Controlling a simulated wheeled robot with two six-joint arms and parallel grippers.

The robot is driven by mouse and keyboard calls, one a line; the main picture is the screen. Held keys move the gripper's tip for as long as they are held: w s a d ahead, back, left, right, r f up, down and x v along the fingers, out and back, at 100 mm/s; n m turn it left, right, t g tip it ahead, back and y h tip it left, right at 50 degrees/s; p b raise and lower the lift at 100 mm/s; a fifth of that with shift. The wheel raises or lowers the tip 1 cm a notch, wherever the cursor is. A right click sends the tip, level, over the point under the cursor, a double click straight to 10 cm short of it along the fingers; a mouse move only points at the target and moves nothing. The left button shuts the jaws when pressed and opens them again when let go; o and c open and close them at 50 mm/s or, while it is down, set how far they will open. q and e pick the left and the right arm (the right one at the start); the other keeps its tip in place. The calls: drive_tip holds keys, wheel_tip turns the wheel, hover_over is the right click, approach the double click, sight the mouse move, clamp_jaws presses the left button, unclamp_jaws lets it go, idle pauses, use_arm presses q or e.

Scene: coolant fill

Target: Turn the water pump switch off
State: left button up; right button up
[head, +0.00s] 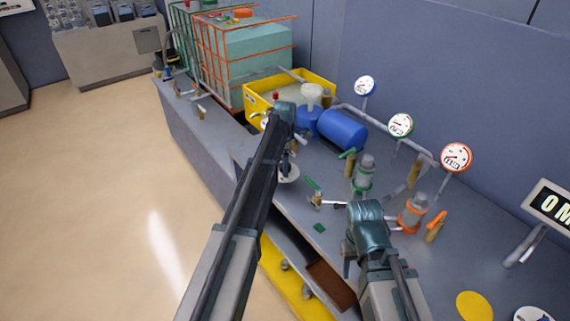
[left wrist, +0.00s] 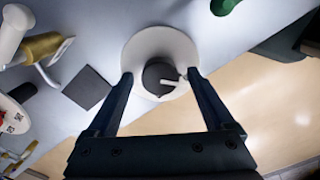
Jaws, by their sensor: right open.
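The water pump switch appears to be the dark round knob (left wrist: 160,77) with a pale pointer, on a white disc (left wrist: 137,52) in the left wrist view. The disc also shows in the head view (head: 288,177), partly behind my left arm. My left gripper (left wrist: 160,75) is open, with one finger on each side of the knob; whether they touch it I cannot tell. In the head view my left gripper (head: 297,140) is above the bench near the disc. My right gripper (head: 349,250) is open and empty low by the bench edge, its fingers mostly hidden.
A blue tank (head: 342,129) and a yellow tray (head: 316,78) stand behind the switch. Several gauges (head: 401,125) rise along the bench back. Pumps with green and orange rings (head: 412,215) stand near my right arm. Open floor lies left of the bench.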

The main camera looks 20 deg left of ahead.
use_arm(q)
wheel_tip(320, 180, up, 14)
drive_tip(key=p, duration=1.3)
drive_tip(key=shift+p, duration=0.4)
drive_tip(key=shift+f, duration=0.15)
drive_tip(key=s+d+f+m+b, duration=0.1)
drive_tip(key=s+d+m, duration=0.5)
drive_tip(key=s, duration=0.5)
drive_tip(key=s+d+f+m+b, duration=0.2)
drive_tip(key=s+d+m, duration=0.3)
drive_tip(key=s+m, duration=0.6)
drive_tip(key=s+d+f+m+y+b, duration=0.1)
drive_tip(key=s+d+m, duration=0.5)
drive_tip(key=s, duration=0.7)
drive_tip(key=f+m+b, duration=0.1)
drive_tip(key=m, duration=0.1)
drive_tip(key=shift+s+d+m, duration=0.2)
drive_tip(key=shift+d+m, duration=0.1)
